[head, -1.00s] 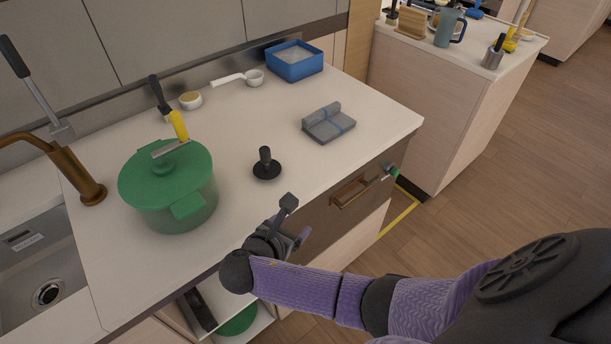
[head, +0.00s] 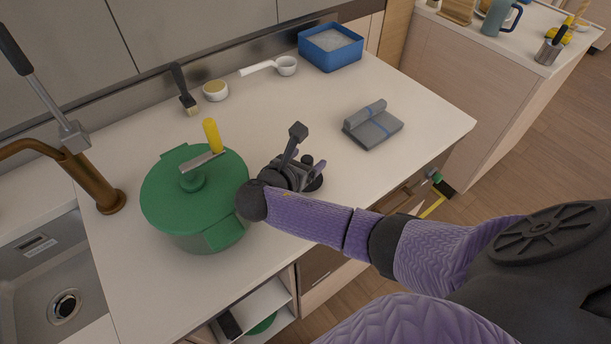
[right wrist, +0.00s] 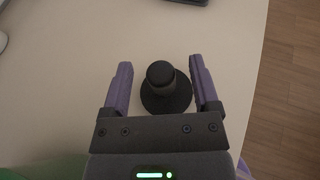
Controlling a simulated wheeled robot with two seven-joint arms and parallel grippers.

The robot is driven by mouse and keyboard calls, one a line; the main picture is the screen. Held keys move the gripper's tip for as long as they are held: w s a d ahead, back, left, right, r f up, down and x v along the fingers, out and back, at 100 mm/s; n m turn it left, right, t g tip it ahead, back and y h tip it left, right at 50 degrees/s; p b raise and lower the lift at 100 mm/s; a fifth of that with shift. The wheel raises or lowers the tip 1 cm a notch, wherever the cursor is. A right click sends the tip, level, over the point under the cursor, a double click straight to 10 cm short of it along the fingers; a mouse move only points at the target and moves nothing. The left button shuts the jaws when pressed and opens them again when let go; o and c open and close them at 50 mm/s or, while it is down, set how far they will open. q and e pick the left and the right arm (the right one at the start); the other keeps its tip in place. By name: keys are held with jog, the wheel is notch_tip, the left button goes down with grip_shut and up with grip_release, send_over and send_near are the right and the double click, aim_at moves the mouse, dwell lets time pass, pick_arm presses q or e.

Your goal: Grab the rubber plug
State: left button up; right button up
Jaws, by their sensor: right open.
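The black rubber plug (right wrist: 161,77) stands upright on the white counter in the right wrist view, a round base with a knob on top. In the head view the plug (head: 313,181) is mostly hidden behind my right gripper (head: 304,172). In the right wrist view my right gripper (right wrist: 160,82) is open, with one purple finger on each side of the plug. Its knob is between the fingers, with a gap on both sides. My left gripper is not in view.
A green lidded pot (head: 196,205) stands close to the left of my right gripper. A folded grey cloth (head: 372,127) lies to the right. A blue box (head: 331,51), a white scoop (head: 285,66), a small bowl (head: 215,90) and a brush (head: 185,93) are at the back. The sink (head: 50,285) is at left.

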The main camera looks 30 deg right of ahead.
jog(key=shift+w+d+f, duration=0.15)
jog(key=shift+d+f, duration=0.05)
jog(key=shift+d, duration=0.15)
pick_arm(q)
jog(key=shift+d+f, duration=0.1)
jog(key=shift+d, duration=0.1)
pick_arm(e)
jog(key=shift+r, duration=0.1)
grip_shut()
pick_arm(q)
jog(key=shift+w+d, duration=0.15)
